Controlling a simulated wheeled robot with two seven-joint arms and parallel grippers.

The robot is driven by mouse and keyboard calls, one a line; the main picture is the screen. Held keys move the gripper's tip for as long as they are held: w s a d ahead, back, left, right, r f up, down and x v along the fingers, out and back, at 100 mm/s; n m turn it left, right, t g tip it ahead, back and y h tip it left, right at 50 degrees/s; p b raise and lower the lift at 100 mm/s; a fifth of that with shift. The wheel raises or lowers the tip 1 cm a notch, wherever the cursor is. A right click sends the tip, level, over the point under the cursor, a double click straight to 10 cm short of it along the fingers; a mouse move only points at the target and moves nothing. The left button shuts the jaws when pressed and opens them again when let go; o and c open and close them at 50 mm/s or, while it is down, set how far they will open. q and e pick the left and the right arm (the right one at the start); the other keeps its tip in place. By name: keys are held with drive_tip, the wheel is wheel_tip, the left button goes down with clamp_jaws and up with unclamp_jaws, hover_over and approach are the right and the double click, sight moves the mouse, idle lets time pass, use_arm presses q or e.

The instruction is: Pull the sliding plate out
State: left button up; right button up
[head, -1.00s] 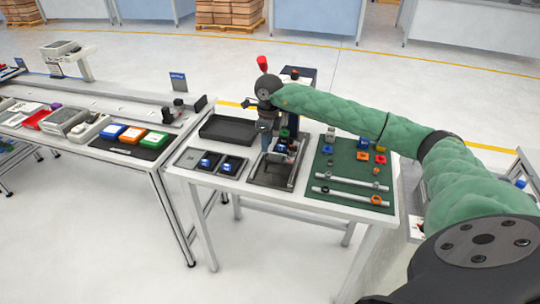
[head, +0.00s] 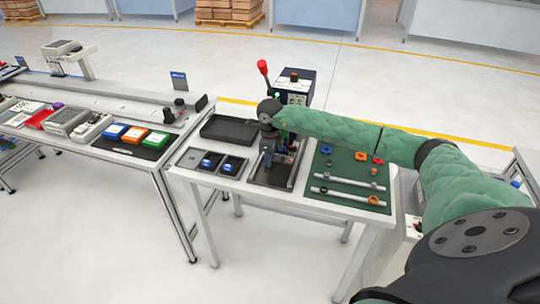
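The dark sliding plate (head: 268,181) appears as a flat black base on the white table, below a press-like fixture. My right gripper (head: 268,160) comes down over the plate's near part, in front of the fixture. Its fingers are small and dark against the plate, so I cannot tell whether they are open, or whether they touch it. My wrist hides part of the fixture. My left gripper is not in view.
A red-knobbed lever (head: 262,67) and a dark control box (head: 297,84) stand behind. An empty black tray (head: 229,130) and small trays with blue parts (head: 207,163) lie left. A green mat (head: 340,163) with rods and small parts lies right.

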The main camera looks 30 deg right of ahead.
drive_tip(key=shift+c, duration=0.4)
clamp_jaws()
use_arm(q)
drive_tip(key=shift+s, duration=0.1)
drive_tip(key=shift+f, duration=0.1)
use_arm(e)
drive_tip(key=shift+s+a, duration=0.1)
drive_tip(key=s+a+b, duration=0.1)
drive_tip(key=s+a, duration=0.1)
drive_tip(key=a, duration=0.1)
drive_tip(key=s+a+b, duration=0.2)
drive_tip(key=s+a, duration=0.1)
drive_tip(key=s+a+b, duration=0.1)
drive_tip(key=s+a, duration=0.1)
drive_tip(key=a, duration=0.1)
drive_tip(key=shift+s+f+b, duration=0.1)
drive_tip(key=shift+s+b, duration=0.2)
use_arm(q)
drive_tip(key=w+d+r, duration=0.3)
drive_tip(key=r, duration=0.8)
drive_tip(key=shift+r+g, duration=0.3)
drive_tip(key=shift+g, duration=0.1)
use_arm(e)
drive_tip(key=shift+s+a, duration=0.3)
drive_tip(key=shift+o, duration=0.4)
unclamp_jaws()
drive_tip(key=shift+a, duration=0.1)
